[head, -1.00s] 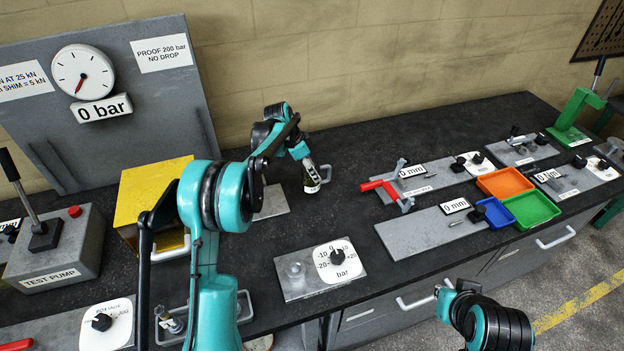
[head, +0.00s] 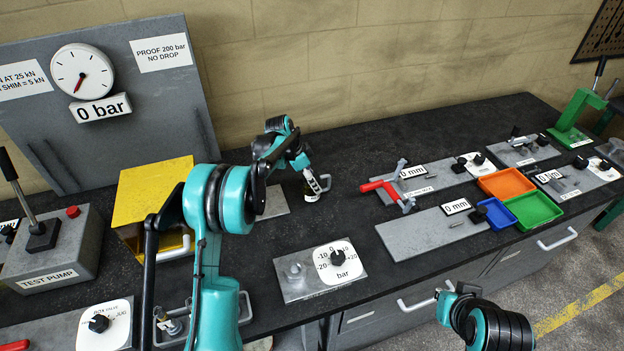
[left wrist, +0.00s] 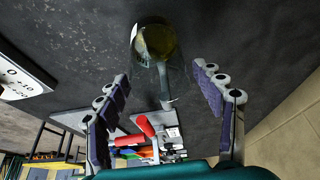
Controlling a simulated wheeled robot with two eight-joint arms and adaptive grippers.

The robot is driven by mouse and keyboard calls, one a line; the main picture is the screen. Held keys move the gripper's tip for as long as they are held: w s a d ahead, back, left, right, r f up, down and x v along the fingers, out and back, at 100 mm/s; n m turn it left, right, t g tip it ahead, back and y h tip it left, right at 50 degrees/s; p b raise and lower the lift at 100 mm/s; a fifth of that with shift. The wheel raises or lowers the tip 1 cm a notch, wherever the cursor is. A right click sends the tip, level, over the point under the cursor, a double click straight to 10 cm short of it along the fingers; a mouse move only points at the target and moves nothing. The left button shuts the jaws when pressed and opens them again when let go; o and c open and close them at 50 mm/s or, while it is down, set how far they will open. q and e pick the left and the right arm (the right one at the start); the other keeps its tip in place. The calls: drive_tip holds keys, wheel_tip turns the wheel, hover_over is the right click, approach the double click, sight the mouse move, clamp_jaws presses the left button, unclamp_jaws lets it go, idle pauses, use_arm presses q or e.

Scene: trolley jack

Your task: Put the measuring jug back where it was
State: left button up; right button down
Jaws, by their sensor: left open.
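The measuring jug (left wrist: 153,45) is clear, with yellowish liquid in it and a pale label on its side. In the left wrist view its handle (left wrist: 165,88) points back between the fingers of my left gripper (left wrist: 162,95). The fingers are apart, one on each side, with a visible gap to the handle. In the head view the jug (head: 312,194) is small and partly hidden at the tip of my left gripper (head: 317,182), on or just above the dark bench top. My right arm shows at the bottom right; its gripper is out of view.
A grey plate (head: 273,203) lies just left of the jug. A dial panel (head: 308,285) is nearer the front edge. To the right are a red-handled tool (head: 380,186) and orange (head: 505,183), blue and green trays. A yellow box (head: 150,190) stands left. Bench top behind the jug is clear.

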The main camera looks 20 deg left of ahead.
use_arm(q)
drive_tip(key=shift+r, duration=0.25)
drive_tip(key=p+v, duration=0.3)
drive_tip(key=v, duration=0.9)
drive_tip(key=s+d+r+n+y, duration=0.1)
drive_tip(key=s+d+r+n, duration=0.2)
drive_tip(key=s+r, duration=0.3)
drive_tip(key=s+d+r+n+t+y, duration=0.1)
drive_tip(key=s+d+r+n+t, duration=0.15)
drive_tip(key=s, duration=0.95)
drive_tip(key=s+f+n+t+y, duration=0.1)
drive_tip(key=s+f+n, duration=0.1)
drive_tip(key=s, duration=0.6)
drive_tip(key=s+d+f+n+t, duration=0.1)
drive_tip(key=s+f+n, duration=0.2)
drive_tip(key=s, duration=0.5)
drive_tip(key=shift+s+f+n+y, duration=0.25)
drive_tip(key=shift+f+n+y, duration=0.1)
drive_tip(key=shift+y, duration=0.05)
